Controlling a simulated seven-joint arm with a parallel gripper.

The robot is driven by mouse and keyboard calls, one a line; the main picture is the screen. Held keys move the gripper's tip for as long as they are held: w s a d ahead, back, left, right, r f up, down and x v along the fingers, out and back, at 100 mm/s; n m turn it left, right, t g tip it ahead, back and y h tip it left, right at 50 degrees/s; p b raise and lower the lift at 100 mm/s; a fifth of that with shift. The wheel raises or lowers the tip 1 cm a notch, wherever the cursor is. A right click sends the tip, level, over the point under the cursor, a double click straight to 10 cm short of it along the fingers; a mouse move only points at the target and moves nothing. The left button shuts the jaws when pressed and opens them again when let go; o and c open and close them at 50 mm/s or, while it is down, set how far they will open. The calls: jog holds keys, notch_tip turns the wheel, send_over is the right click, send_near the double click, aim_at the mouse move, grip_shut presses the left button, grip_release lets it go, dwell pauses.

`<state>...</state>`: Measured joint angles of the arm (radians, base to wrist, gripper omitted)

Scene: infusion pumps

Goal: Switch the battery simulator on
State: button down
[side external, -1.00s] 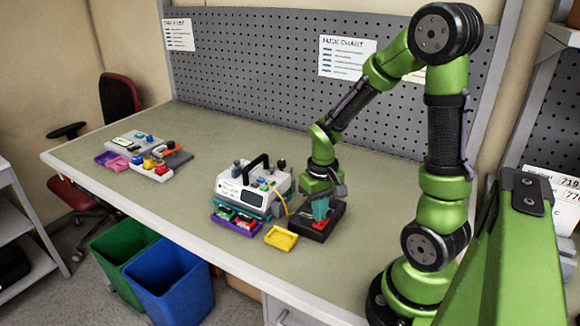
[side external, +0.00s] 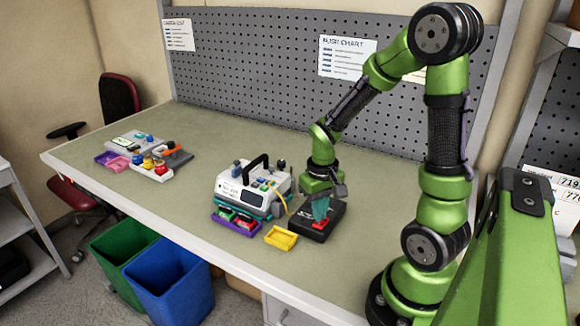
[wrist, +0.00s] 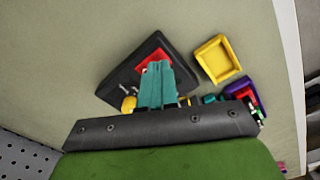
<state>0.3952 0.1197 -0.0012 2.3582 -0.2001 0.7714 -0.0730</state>
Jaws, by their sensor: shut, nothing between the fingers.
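A black box (side external: 336,212) with a red switch (side external: 319,225) on its top, apparently the battery simulator, sits on the bench right of the white pump unit. In the wrist view the box (wrist: 122,80) lies tilted in the picture, with the red switch (wrist: 158,57) partly covered by my fingers. My gripper (side external: 320,217) points down over the box with its teal fingers shut and empty. The fingertips, also in the wrist view (wrist: 156,66), are at the red switch. I cannot tell whether they press it or which way the switch is set.
The white pump unit (side external: 231,190) with a black handle stands close left of the box. A yellow tray (side external: 281,238) and a purple tray (side external: 236,228) lie near the front edge. Several small devices (side external: 152,172) are at the far left. The bench between is clear.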

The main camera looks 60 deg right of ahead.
aim_at(318, 224)
jog(key=shift+f, duration=0.9)
dwell(0.8)
jog(key=shift+r, duration=3.55)
jog(key=s+a+r+n+t+y, duration=0.2)
jog(key=a+r+t, duration=0.5)
jog(key=a+r, duration=0.6)
jog(key=shift+a, duration=0.5)
